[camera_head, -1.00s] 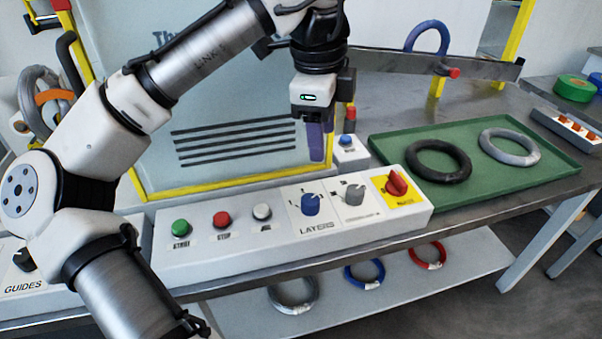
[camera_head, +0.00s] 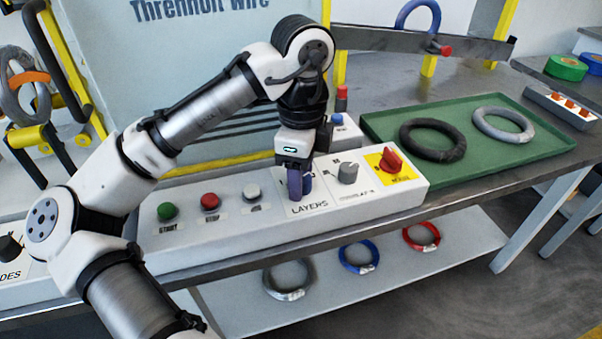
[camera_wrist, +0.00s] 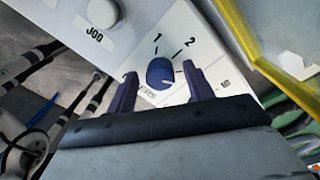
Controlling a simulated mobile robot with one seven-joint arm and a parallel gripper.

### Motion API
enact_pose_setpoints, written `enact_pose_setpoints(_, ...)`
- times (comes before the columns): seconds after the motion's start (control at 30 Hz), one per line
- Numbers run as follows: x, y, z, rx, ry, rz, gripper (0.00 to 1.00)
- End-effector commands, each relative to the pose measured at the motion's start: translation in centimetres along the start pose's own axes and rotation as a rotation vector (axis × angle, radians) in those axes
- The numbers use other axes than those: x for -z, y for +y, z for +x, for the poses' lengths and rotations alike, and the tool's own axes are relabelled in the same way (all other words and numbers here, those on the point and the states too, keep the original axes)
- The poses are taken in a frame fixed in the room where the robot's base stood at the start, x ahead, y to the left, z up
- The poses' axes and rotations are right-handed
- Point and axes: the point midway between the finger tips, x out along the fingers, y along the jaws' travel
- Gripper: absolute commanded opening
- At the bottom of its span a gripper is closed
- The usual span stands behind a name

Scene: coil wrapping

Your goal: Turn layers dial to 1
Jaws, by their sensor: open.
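The layers dial is a blue knob (camera_wrist: 160,73) on a white plate (camera_wrist: 190,45) marked 1 and 2, seen in the wrist view. I cannot clearly tell which mark the knob points at. My gripper (camera_wrist: 160,88) is open, with one dark purple finger on each side of the knob, near its sides. I cannot tell whether the fingers touch it. In the head view my gripper (camera_head: 300,185) points down at the dial on the control box (camera_head: 230,235), and its fingers hide most of the knob (camera_head: 308,183).
Left of the dial are a white jog button (camera_head: 252,191), a red stop button (camera_head: 209,201) and a green start button (camera_head: 167,211). Right of it are a grey knob (camera_head: 348,172) and a red switch (camera_head: 390,160). A green tray (camera_head: 480,165) holds two coils.

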Motion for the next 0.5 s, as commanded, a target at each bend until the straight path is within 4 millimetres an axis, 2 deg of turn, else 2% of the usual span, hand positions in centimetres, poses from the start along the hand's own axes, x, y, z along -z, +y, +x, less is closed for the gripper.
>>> enact_pose_setpoints(0.27,0.00,0.00,0.11,0.000,0.000,0.000,0.52)
enact_pose_setpoints(0.5,0.00,0.00,0.10,0.000,0.000,0.000,0.21)
